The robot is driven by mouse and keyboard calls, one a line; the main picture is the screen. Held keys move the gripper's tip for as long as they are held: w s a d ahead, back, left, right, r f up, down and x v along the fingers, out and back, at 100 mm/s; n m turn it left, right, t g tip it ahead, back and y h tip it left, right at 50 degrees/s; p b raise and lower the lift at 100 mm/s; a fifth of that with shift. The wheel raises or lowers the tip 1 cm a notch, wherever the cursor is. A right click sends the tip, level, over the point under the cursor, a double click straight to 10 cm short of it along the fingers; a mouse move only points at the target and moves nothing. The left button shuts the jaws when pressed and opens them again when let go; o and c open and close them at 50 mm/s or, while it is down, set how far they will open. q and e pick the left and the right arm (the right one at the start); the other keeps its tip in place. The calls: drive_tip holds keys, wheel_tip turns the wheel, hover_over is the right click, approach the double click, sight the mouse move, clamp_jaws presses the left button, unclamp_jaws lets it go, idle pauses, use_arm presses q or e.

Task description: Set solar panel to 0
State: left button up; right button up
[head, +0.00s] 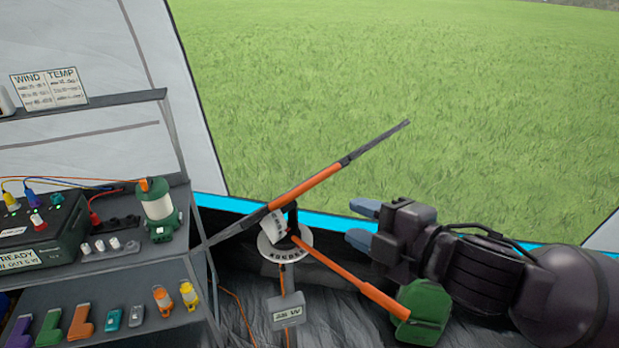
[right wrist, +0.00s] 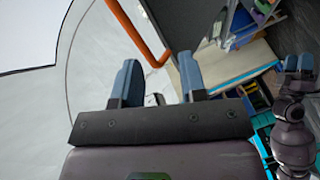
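The solar panel (head: 372,148) shows nearly edge-on in the head view, as a thin dark slanted strip with an orange middle. It sits on a stand with a pale numbered dial ring (head: 296,254); the setting is too small to read. An orange lever (head: 350,281) reaches from the dial to the lower right. My right gripper (head: 363,224) is open and empty, up and right of the dial, apart from the lever in the picture. Its two blue fingers also show in the right wrist view (right wrist: 157,78). My left gripper (right wrist: 298,63) appears small there, its fingers apart.
A grey box with a watt display (head: 287,310) hangs on the stand; its number is unclear. A green backpack (head: 423,312) stands under my right arm. Shelves at left hold a power box (head: 40,235), a green lantern (head: 158,210) and small items. Open grass lies beyond the tent edge.

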sight(313, 186)
drive_tip(key=w+a+n, duration=0.1)
drive_tip(key=w+a, duration=0.1)
drive_tip(key=w+a+r+n+p, duration=0.1)
drive_tip(key=w+a, duration=0.1)
drive_tip(key=a, duration=0.1)
drive_tip(key=w+a+n+g, duration=0.1)
drive_tip(key=w+a, duration=0.1)
drive_tip(key=shift+w+a+r+n+y+p, duration=0.3)
drive_tip(key=shift+a+r+n+p, duration=0.05)
drive_tip(key=shift+a+r+n, duration=0.05)
idle(0.4)
drive_tip(key=shift+c, duration=0.3)
clamp_jaws()
